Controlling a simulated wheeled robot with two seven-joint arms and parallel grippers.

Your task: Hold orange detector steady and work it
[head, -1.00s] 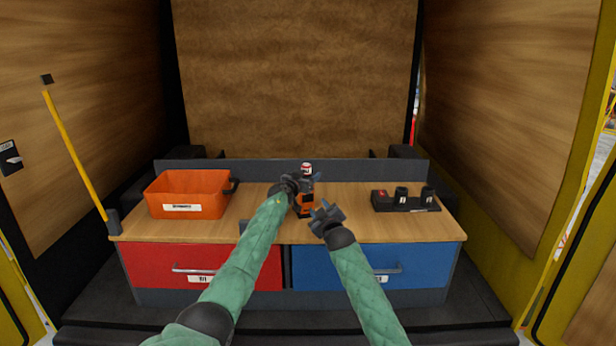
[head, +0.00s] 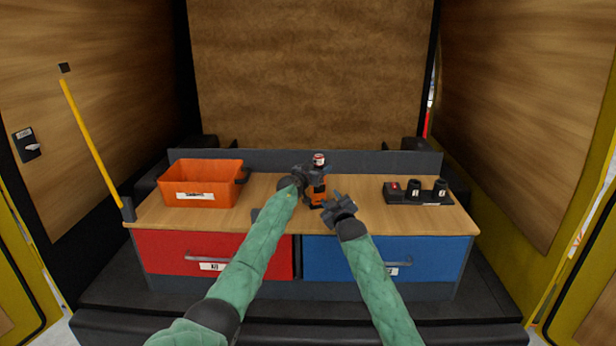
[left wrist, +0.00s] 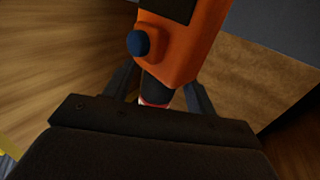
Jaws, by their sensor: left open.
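The orange detector (head: 317,195) stands upright on the wooden bench top, with a dark upper part and a red and white tip. In the left wrist view its orange body (left wrist: 188,48) shows a blue round button (left wrist: 138,43) and part of a dark panel. My left gripper (head: 312,175) is at the detector's upper part, with its open fingers on either side of the dark neck; contact cannot be told. My right gripper (head: 334,204) is open and empty, close to the right of the detector's lower body.
An orange bin (head: 202,184) stands at the bench's left. A black holder (head: 420,198) with a red part and two dark cylinders is at the right. Red (head: 180,254) and blue (head: 350,262) drawers are below. Bare bench top (head: 250,192) lies between bin and detector.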

